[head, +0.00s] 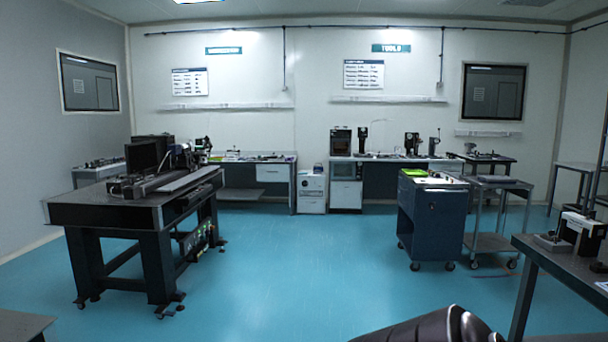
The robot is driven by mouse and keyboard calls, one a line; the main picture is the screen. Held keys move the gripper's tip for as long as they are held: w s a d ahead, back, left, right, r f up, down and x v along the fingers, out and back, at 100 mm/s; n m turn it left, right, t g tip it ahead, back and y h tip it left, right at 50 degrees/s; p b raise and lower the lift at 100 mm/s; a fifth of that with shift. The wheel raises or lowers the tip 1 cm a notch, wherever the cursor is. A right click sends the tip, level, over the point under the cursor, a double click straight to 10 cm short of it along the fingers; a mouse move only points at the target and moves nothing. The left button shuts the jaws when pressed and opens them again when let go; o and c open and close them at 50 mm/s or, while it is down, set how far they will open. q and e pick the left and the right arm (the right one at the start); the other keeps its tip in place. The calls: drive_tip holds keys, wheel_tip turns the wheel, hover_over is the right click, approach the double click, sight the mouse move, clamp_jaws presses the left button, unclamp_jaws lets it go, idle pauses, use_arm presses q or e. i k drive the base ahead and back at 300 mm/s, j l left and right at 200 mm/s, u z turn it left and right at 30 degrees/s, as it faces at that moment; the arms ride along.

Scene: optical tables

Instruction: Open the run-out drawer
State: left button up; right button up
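I cannot tell which drawer is the run-out drawer; no readable label names it. A pale drawer front (273,173) sits under the left back bench and looks shut. Another pale drawer unit (345,185) stands under the right back bench, its fronts looking closed. A dark blue wheeled cabinet (432,222) stands right of centre; any drawers on it cannot be made out. Neither of my grippers shows in the head view.
A black optical table (105,212) carrying equipment stands at left. A grey cart (492,240) is beside the blue cabinet. A dark table (560,268) with instruments juts in at right. The blue floor (300,270) is clear through the middle up to the back benches.

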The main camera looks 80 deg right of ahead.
sight(265, 172)
drive_tip(key=z, duration=2.3)
drive_tip(key=i+l+z, duration=0.2)
drive_tip(key=i, duration=0.4)
drive_tip(key=i+z, duration=0.15)
drive_tip(key=i, duration=2.45)
drive_tip(key=i+l+u, duration=0.1)
drive_tip(key=i+u, duration=0.2)
drive_tip(key=i, duration=1)
drive_tip(key=i+l+u, duration=0.15)
drive_tip(key=i+u, duration=0.3)
drive_tip(key=i, duration=2.15)
